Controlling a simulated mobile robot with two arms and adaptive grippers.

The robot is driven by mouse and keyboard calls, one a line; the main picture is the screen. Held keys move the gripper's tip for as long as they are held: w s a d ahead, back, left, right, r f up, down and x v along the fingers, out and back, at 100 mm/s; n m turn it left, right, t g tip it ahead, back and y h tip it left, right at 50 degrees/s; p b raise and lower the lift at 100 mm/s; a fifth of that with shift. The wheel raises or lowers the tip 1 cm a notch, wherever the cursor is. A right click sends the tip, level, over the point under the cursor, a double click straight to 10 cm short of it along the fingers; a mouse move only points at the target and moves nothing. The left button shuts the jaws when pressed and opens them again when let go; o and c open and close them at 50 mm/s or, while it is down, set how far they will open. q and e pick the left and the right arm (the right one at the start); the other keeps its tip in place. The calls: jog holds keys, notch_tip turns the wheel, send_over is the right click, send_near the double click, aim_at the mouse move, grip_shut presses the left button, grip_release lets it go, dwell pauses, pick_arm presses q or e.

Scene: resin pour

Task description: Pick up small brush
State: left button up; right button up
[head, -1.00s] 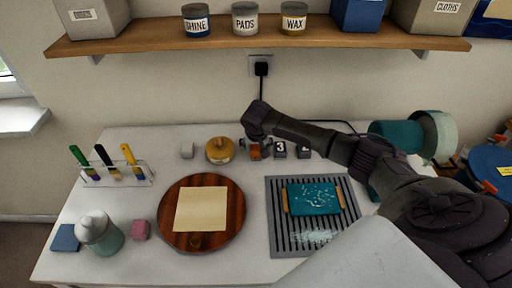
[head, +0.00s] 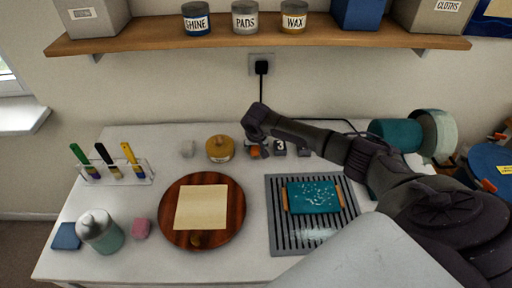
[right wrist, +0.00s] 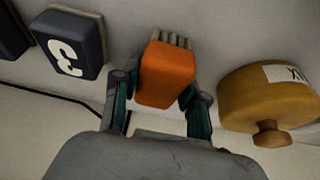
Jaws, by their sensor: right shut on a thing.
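The small brush, an orange block with pale bristles, shows in the right wrist view (right wrist: 166,75). My right gripper (right wrist: 161,92) is shut on it, with one finger on each side. In the head view the brush (head: 255,153) is a small orange patch at the back of the table, partly hidden below my right gripper (head: 256,146). I cannot tell whether it is clear of the table top. My left gripper is not in view.
A round wooden board (head: 232,222) and a grey slatted tray (head: 279,238) lie in front. A shelf (head: 160,36) runs above.

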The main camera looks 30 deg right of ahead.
jog(key=shift+r, duration=0.45)
notch_tip(320, 180, up, 2)
jog(key=shift+w+r+b, duration=0.1)
jog(key=shift+r+b, duration=0.05)
jog(key=shift+b, duration=0.45)
jog(key=s+d+r+b, duration=0.2)
jog(key=s+d+r, duration=0.5)
jog(key=s, duration=0.2)
jog(key=shift+s+d+r+b, duration=0.15)
jog(key=shift+d+r+b, duration=0.05)
jog(key=shift+r+b, duration=0.2)
